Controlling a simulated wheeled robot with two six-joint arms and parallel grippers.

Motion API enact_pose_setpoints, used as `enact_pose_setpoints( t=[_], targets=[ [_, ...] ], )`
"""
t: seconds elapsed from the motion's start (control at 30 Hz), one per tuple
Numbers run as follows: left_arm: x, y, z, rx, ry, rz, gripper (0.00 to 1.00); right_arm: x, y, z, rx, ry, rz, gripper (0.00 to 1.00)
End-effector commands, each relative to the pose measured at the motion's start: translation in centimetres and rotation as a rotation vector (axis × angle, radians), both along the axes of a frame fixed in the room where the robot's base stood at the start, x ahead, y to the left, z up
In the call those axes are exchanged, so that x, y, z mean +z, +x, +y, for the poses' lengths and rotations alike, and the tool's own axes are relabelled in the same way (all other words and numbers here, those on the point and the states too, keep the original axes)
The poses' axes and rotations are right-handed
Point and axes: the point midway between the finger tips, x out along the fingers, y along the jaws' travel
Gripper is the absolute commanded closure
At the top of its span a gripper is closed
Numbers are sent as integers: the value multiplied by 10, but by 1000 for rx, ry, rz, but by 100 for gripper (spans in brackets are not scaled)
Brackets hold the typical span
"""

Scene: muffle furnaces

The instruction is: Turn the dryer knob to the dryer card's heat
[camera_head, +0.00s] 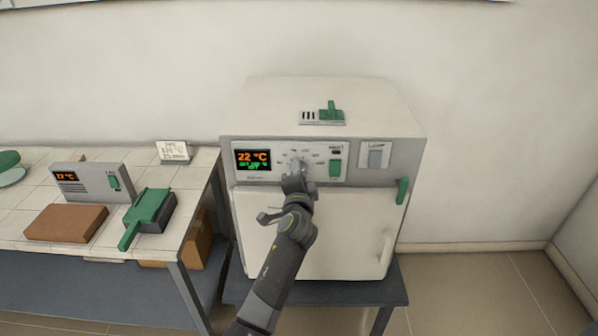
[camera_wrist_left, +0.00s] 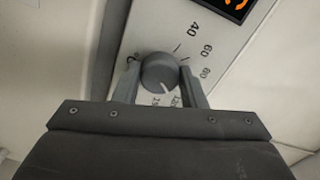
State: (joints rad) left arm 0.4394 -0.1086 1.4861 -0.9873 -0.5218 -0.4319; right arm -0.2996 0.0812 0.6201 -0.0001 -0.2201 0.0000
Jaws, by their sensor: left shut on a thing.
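The dryer is a white box (camera_head: 313,232) with a front panel above its closed door. Its display (camera_head: 253,159) shows 22 °C in orange with smaller green text below, perhaps reading off. In the left wrist view the knob (camera_wrist_left: 158,70) is round and grey with a pale pointer line, within a printed scale showing 40, 60 and 80; further numbers are partly hidden. My left gripper (camera_head: 296,175) is at the panel, with its fingers (camera_wrist_left: 159,82) on either side of the knob, shut on it. The card (camera_head: 173,152) stands on the bench and seems to read 120 °C. My right gripper is not in view.
A green handle (camera_head: 402,191) sticks out at the dryer's right edge. The tiled bench (camera_head: 100,170) at left holds a small controller (camera_head: 88,183), a brown block (camera_head: 66,223) and a green-topped item (camera_head: 150,209).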

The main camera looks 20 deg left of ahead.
Motion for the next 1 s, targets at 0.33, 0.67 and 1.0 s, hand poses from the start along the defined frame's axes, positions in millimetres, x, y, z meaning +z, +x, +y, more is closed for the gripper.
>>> enact_pose_setpoints(
  t=[0.33, 0.67, 1.0],
  targets=[
    [2, 0, 0, -1, 95, 25, 85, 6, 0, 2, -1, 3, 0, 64],
    [1, 0, 0, -1, 104, 27, 85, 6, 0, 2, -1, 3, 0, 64],
    [1, 0, 0, -1, 102, 28, 41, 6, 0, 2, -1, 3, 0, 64]
  ],
)
